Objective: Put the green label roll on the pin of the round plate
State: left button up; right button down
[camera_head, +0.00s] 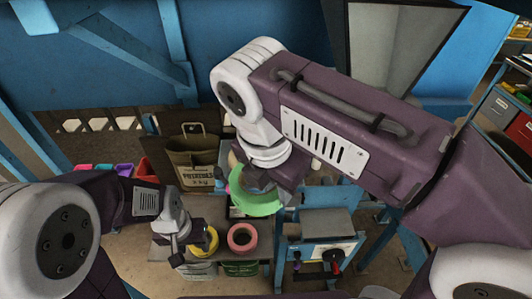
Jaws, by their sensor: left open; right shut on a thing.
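The green label roll (256,205) is in the middle of the view, tilted, with its ring partly covered by my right gripper (258,186). My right gripper is shut on the green roll and holds it above the work table (165,252). My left gripper (177,250) is open and empty at the left, beside a yellow roll (213,240). A pink roll (242,237) lies right of the yellow one. I cannot make out the round plate or its pin; my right arm and the green roll cover part of the table.
A brown sack (193,165) with printed lettering stands behind the table. A blue-framed machine (321,251) with a black and a red knob stands at the right. Small coloured bins (104,168) and a red bin (156,177) are at the left.

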jog(key=w+p, duration=0.7)
jog(key=w, duration=1)
jog(key=x, duration=0.6)
jog(key=shift+s+a+f+p, duration=0.25)
jog(key=shift+s+a+p, duration=0.05)
jog(key=shift+w+f, duration=0.15)
jog(key=shift+f, duration=0.15)
jog(key=shift+f, duration=0.1)
jog(key=c, duration=1.6)
grip_release()
jog(key=shift+f, duration=0.1)
jog(key=shift+c, duration=0.2)
jog(key=shift+o, duration=0.6)
